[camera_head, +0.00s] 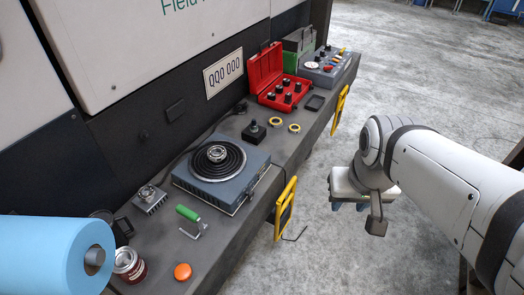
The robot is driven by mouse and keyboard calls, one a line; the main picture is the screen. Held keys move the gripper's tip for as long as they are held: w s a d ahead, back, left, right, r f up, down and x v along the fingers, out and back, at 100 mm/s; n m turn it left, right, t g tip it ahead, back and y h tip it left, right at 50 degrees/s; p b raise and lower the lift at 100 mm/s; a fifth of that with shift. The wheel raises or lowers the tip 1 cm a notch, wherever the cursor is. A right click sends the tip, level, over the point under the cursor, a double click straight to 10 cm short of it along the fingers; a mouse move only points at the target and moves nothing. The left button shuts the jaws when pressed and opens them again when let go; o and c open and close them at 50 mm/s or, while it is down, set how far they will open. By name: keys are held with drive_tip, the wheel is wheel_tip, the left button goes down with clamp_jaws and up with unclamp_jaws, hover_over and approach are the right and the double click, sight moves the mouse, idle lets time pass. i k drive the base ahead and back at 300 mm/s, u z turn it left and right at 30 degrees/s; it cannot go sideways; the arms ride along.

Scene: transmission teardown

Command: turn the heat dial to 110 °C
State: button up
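A blue-grey heater unit (190,181) with a black ringed coil on top and a metal part at its centre stands on the dark bench. Its front side faces the aisle; I cannot make out a heat dial or any °C marks on it. My gripper (348,207) hangs over the concrete floor to the right of the heater, clear of the bench and touching nothing that I can see. Its two bluish fingertips show apart, with nothing visible between them. My arm comes in from the right edge.
On the bench are a green-handled tool (188,213), an orange disc (182,272), a red can (131,271), a blue roll (60,255), a black knobbed block (254,130), yellow rings (275,122) and an open red case (265,67). Yellow frames (286,205) hang at the bench edge.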

sight(251, 195)
drive_tip(key=k, duration=1.05)
drive_tip(key=u, duration=0.75)
drive_tip(key=i, duration=1.05)
drive_tip(key=u, duration=0.1)
